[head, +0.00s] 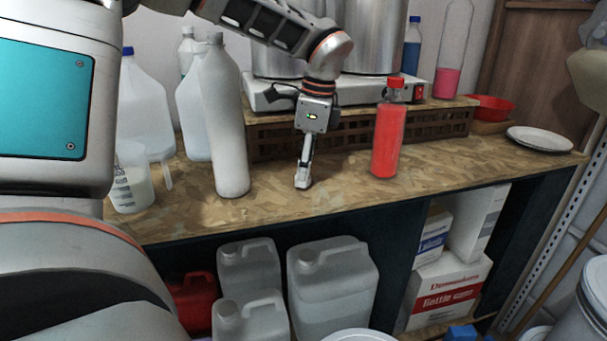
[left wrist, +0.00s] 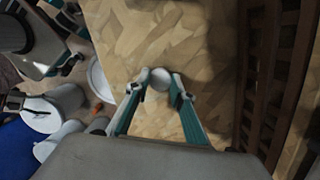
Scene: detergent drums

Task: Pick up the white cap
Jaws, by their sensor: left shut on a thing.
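The white cap (left wrist: 160,78) is a small round white thing between my left fingertips in the left wrist view. My left gripper (left wrist: 161,87) is shut on it, with one finger on each side. In the head view my left gripper (head: 303,181) points down at the wooden counter (head: 265,212), its tips at or just above the surface. In that view I cannot tell the cap apart from the pale fingertips. My right gripper is in neither view.
A tall white bottle (head: 226,125) stands left of the gripper, and a red bottle (head: 387,135) stands right of it. A slatted wooden crate (head: 270,137) is behind. A white plate (head: 540,139) lies at the right end. The counter's front edge is close.

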